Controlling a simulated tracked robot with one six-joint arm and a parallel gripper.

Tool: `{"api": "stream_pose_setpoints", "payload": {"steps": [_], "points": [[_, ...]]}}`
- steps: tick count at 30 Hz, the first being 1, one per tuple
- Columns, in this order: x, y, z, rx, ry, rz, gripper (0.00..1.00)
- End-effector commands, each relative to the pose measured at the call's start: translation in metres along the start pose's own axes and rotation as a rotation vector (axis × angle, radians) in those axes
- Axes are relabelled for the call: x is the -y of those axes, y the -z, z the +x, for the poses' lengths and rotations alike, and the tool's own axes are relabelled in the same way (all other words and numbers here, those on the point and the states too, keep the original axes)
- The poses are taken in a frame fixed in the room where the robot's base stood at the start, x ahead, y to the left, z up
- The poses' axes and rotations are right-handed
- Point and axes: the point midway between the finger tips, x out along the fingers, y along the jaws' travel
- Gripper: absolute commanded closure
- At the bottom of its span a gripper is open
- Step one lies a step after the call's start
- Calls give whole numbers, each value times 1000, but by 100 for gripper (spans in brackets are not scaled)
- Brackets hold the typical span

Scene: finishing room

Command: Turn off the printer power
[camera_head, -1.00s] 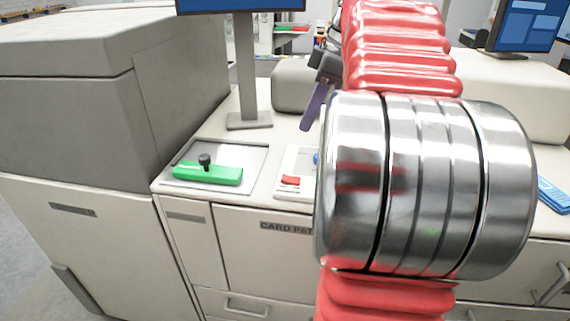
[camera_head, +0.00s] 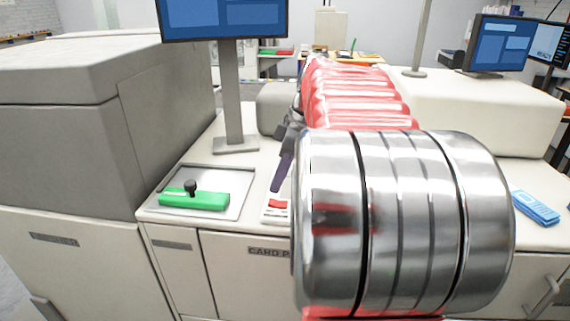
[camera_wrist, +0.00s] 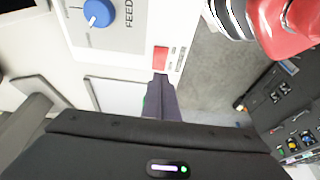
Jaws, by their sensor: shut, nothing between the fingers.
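A red switch (camera_head: 277,204) sits on a small white panel on the printer's counter, in the lower middle of the head view. In the wrist view the red switch (camera_wrist: 160,58) lies just beyond my fingertips, on the white panel (camera_wrist: 128,40) next to a blue knob (camera_wrist: 98,13) marked FEED. My gripper (camera_head: 274,188) has purple fingers and points down close above the switch. In the wrist view my gripper (camera_wrist: 160,80) is shut and empty. I cannot tell whether its tips touch the switch. My arm hides the panel's right part in the head view.
A green block with a black knob (camera_head: 194,200) lies on a grey plate (camera_head: 230,177) left of the panel. A monitor on a post (camera_head: 232,110) stands behind it. A large grey machine (camera_head: 75,130) fills the left. A blue object (camera_head: 535,208) lies at right.

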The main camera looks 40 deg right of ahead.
Motion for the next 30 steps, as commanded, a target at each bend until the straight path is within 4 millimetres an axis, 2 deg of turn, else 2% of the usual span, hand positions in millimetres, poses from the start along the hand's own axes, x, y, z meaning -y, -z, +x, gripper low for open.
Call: {"api": "stream_pose_setpoints", "payload": {"steps": [3,9,30], "points": [[0,-4,16,0,2,1,100],[0,-7,31,0,1,-1,100],[0,-8,36,1,3,2,100]]}}
